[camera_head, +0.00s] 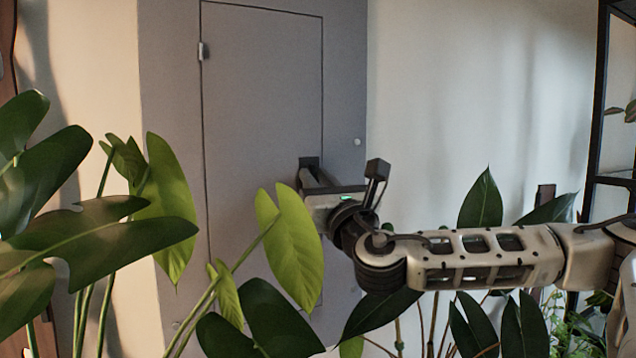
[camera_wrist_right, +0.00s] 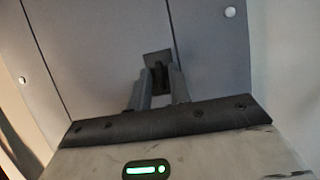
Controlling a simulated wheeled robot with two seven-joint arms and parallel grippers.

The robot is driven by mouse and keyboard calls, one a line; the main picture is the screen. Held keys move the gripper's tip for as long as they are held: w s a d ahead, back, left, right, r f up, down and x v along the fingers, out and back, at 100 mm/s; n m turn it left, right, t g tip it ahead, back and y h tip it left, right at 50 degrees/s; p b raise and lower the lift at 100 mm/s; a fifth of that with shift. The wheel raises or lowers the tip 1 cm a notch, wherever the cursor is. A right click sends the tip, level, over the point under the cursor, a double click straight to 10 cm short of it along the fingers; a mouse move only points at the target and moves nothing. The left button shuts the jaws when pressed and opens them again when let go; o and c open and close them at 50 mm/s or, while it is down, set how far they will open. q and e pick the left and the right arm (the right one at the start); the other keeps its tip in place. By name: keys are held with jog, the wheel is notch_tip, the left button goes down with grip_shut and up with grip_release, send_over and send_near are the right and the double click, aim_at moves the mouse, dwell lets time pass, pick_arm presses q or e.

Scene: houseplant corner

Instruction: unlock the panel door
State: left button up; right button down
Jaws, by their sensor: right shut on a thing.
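The grey panel door (camera_head: 262,90) stands flat and shut in a grey cabinet front, with a small hinge (camera_head: 203,52) at its upper left. A dark lock part (camera_wrist_right: 155,58) sits at the door's right-hand seam; its exact shape is mostly hidden between my fingers. My right gripper (camera_head: 312,174) reaches in from the right and is shut on this lock part. In the right wrist view the two fingers of the gripper (camera_wrist_right: 159,84) converge on it, against the door face. My left gripper is not in view.
Large green leaves (camera_head: 290,245) rise in front of the door, close beside my right wrist. More plants (camera_head: 90,240) fill the left side and the lower right. A black shelf frame (camera_head: 597,100) stands at the right. The upper door front is clear.

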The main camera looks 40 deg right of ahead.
jog(key=m+g+h+b, duration=0.1)
jog(key=m+g+b, duration=0.1)
jog(key=m, duration=0.4)
jog(key=m+g+h+b, duration=0.2)
jog(key=m+b, duration=0.3)
jog(key=m, duration=0.2)
jog(key=m+g+h+b, duration=0.2)
jog(key=m+b, duration=0.1)
jog(key=m, duration=0.3)
jog(key=shift+w+a+r+b, duration=0.1)
jog(key=shift+a+r+b, duration=0.15)
jog(key=shift+a+b, duration=0.05)
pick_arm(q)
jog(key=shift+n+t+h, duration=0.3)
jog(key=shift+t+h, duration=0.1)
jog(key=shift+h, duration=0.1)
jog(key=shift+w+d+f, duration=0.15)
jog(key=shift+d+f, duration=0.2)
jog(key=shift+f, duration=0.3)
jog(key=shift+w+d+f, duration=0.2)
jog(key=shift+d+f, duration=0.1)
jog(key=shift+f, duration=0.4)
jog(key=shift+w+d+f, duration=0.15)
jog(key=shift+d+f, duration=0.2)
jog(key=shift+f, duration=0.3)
pick_arm(e)
jog(key=shift+r+m+g, duration=0.1)
jog(key=shift+m+g, duration=0.7)
jog(key=shift+m, duration=0.8)
